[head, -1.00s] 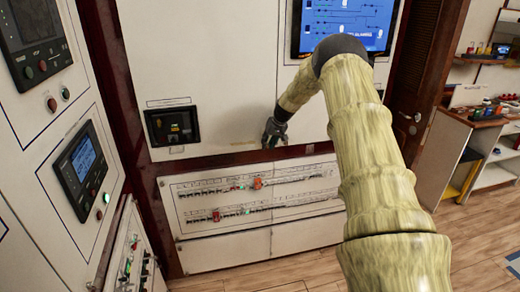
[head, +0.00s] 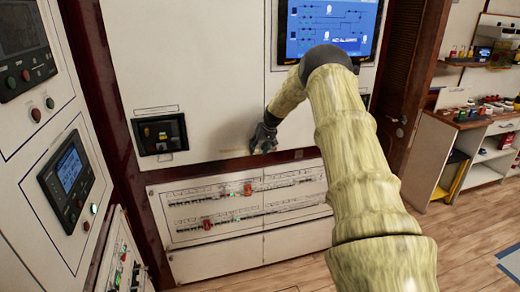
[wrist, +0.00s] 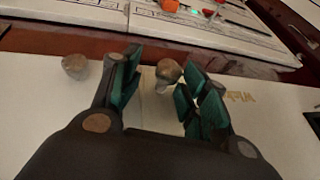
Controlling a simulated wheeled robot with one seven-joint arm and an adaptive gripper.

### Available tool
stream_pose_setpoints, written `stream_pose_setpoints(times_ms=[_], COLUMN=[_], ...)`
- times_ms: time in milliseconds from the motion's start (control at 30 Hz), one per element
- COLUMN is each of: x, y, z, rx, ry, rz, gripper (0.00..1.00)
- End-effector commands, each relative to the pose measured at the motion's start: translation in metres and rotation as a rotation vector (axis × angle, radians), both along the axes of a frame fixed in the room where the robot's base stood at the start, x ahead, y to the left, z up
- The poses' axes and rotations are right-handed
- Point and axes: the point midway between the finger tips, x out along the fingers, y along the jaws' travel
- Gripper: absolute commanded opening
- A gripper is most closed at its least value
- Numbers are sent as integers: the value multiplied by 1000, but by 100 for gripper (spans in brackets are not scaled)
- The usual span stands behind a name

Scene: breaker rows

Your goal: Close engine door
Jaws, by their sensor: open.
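The white cabinet front (head: 200,60) fills the middle of the head view, with a vertical seam above my gripper (head: 263,140). Which panel is the engine door is not clearly marked. In the wrist view my gripper (wrist: 155,90) is open, its green-padded fingers on either side of a round metal knob (wrist: 168,70). Whether the fingers touch the knob I cannot tell. A second knob (wrist: 75,66) stands on the pale panel outside the left finger. Yellow lettering (wrist: 240,98) shows partly behind the right finger.
A breaker panel (head: 240,210) with several switches lies below my gripper. A side console (head: 65,170) stands at left, a wall screen (head: 330,25) above. A dark brown door (head: 405,80) and shelves (head: 490,150) are at right. The wooden floor (head: 465,240) is clear at lower right.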

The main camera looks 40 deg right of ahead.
Motion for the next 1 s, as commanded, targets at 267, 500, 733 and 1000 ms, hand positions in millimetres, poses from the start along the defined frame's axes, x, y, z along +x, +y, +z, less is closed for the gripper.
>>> stream_pose_setpoints(times_ms=[267,500,733,1000], x=[5,4,2,-13], y=[2,1,1,-1], z=[5,5,11,36], rx=[-3,-3,-3,-1], ry=[-9,-9,-12,-10], rz=[2,2,2,0], gripper=[46,46,46,46])
